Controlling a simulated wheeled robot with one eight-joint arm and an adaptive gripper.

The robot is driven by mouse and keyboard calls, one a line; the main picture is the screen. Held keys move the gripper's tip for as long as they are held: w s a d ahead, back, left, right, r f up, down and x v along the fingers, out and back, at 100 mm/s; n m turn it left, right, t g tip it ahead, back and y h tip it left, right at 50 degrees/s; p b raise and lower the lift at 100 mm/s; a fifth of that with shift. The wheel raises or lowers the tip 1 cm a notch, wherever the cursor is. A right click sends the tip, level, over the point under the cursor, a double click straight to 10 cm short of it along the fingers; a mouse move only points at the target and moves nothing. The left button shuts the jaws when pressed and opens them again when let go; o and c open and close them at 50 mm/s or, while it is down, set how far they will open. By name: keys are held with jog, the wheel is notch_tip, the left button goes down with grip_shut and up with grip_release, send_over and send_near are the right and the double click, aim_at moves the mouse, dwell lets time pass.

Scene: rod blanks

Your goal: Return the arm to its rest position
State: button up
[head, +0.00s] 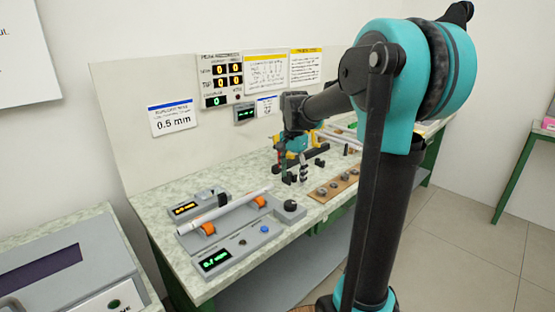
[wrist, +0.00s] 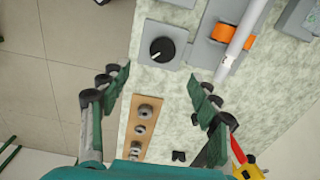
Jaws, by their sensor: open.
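My gripper (wrist: 159,86) is open and empty in the wrist view, with its two fingers wide apart above the bench. In the head view my gripper (head: 295,176) points down over the bench, partly hard to make out against the items behind. My teal and black arm (head: 390,130) is raised and bent, reaching from the right over the bench. A pale rod (head: 223,213) lies on a grey fixture with orange supports, apart from the gripper; its end shows in the wrist view (wrist: 243,38).
A black knob (wrist: 162,49) and a wooden strip with several metal rings (wrist: 143,125) lie below the gripper. A yellow and red tool (wrist: 245,160) is close by the right finger. A backboard (head: 140,140) with signs stands behind the bench. A grey machine (head: 70,265) is at left.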

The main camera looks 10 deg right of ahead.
jog(key=s+d+f+n+t, duration=0.2)
jog(key=s+f+n, duration=0.3)
jog(key=s, duration=0.5)
jog(key=s+d+f+n+t, duration=0.1)
jog(key=s+f+n, duration=0.4)
jog(key=s+f, duration=0.5)
jog(key=shift+s+d+f+t, duration=0.3)
jog(key=shift+s+t, duration=0.2)
jog(key=shift+s, duration=0.25)
